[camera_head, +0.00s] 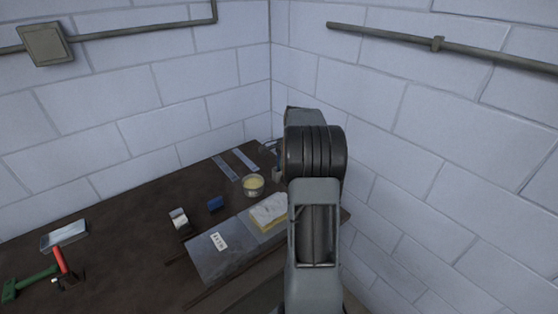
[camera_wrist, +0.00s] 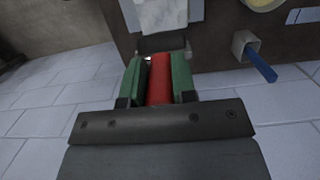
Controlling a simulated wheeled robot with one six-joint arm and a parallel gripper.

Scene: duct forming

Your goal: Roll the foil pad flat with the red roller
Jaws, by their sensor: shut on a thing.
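In the wrist view, my gripper (camera_wrist: 158,76) has its two green-sided fingers closed on the red roller (camera_wrist: 159,82). The red cylinder lies lengthwise between the fingers; a dark part crosses its far end. A pale, crinkled pad, which looks like the foil pad (camera_wrist: 160,14), is just beyond the fingertips at the top of the view. I cannot tell whether the roller touches it. In the head view, the foil pad (camera_head: 268,208) lies silvery on a yellow base near the bench's right end. My arm hides the gripper and roller there.
The dark bench (camera_head: 120,240) stands in a wall corner. A red-handled tool (camera_head: 61,260), a green tool (camera_head: 30,282) and a shiny tray (camera_head: 63,235) lie left.

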